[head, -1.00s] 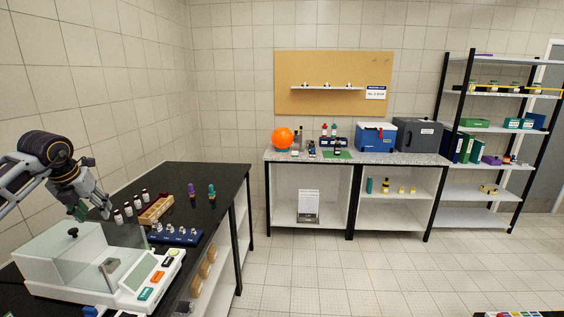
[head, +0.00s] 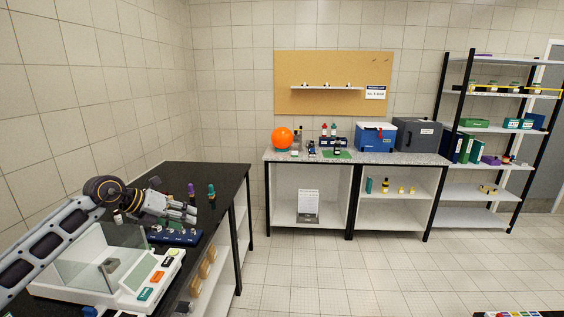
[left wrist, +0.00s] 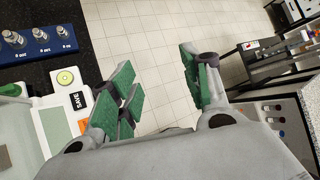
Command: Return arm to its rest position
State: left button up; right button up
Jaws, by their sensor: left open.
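My left arm comes in from the left over the black bench. My left gripper (head: 180,211) is above the bench, over the blue rack and near the glass-walled device, in the head view. In the left wrist view its green-padded fingers (left wrist: 165,92) are spread wide with nothing between them, and the tiled floor shows through the gap. My right gripper is not in view.
The white glass-walled device (head: 110,270) stands on the near bench. A blue rack (head: 172,236) with several small bottles lies behind it. Purple (head: 192,193) and teal (head: 211,195) bottles stand farther back. The floor (head: 320,275) right of the bench is clear.

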pick_arm(q)
jog(key=s+d+r+n+t+h, duration=0.2)
jog(key=d+r+n+t+h, duration=0.15)
jog(key=d, duration=0.55)
jog(key=s+d+r+n+t+h, duration=0.2)
jog(key=d+n+t+h, duration=0.25)
jog(key=d, duration=0.35)
jog(key=s+a+f+n+y, duration=0.4)
jog(key=a+f+n+y, duration=0.2)
jog(key=f+n+y, duration=0.45)
jog(key=s+a+f+n+y, duration=0.3)
jog(key=a+f+n+y, duration=0.4)
jog(key=n, duration=0.6)
jog(key=s+d+f+n+g+h, duration=0.1)
jog(key=s+d+f+g+h, duration=0.1)
jog(key=s+f+g, duration=0.75)
jog(key=s+d+f+n+g+h, duration=0.15)
jog(key=s+f, duration=0.55)
jog(key=s, duration=0.7)
notch_tip(320, 180, down, 33)
jog(key=s+g, duration=0.2)
jog(key=s, duration=0.1)
jog(key=s+a+f, duration=0.2)
jog(key=s+f, duration=0.8)
jog(key=s, duration=0.1)
jog(key=s+a+f, duration=0.1)
jog(key=s+f, duration=0.9)
jog(key=shift+s+a+g+y, duration=0.3)
jog(key=shift+s+a+g, duration=0.1)
